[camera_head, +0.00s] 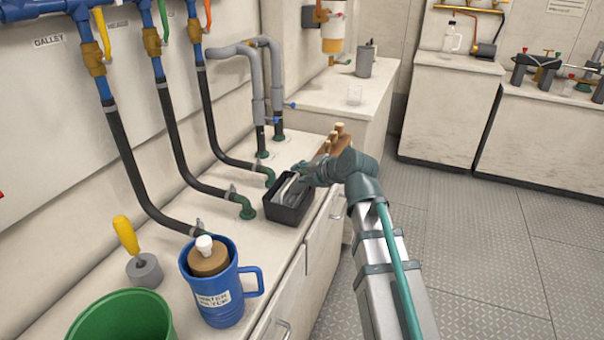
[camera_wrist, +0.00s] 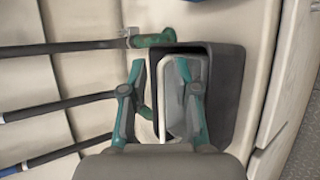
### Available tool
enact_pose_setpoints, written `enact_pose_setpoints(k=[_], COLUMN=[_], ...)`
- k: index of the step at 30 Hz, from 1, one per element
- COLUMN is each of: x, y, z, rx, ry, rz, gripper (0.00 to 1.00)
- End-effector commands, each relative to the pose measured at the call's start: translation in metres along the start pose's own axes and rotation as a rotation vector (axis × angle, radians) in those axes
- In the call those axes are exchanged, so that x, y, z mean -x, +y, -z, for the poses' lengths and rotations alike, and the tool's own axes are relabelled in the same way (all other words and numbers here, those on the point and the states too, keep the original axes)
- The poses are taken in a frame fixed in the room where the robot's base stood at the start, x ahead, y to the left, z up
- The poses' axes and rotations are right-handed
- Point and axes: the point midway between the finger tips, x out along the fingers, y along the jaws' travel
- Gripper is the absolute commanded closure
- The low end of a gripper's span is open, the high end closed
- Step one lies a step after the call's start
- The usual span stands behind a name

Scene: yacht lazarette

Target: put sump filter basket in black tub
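The black tub (camera_head: 291,217) stands on the counter near its front edge, and it also shows in the wrist view (camera_wrist: 228,92). A grey, light-rimmed piece that looks like the sump filter basket (camera_wrist: 172,128) sits within the tub's outline, toward its left side in the wrist view. My gripper (camera_wrist: 160,72) is over the tub with its fingers apart. One finger is left of the basket's light rim and the other is over the basket's inside, with visible gaps to the rim. The basket's depth in the tub is partly hidden.
Dark hoses (camera_head: 178,135) run down to green fittings behind the tub. A blue jug (camera_head: 224,304), a green bucket (camera_head: 122,318) and a yellow-handled tool (camera_head: 127,235) stand at the near end. Open floor lies to the right.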

Motion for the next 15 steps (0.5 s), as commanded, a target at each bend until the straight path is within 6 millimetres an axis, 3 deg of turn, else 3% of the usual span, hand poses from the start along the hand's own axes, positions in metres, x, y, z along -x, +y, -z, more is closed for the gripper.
enact_pose_setpoints(k=[10, 15], x=[0.002, 0.018], y=[0.0, -0.001], z=[0.0, 0.001], rx=[0.0, 0.001], ry=[0.0, -0.001], rz=[0.0, 0.0], gripper=[0.64, 0.64])
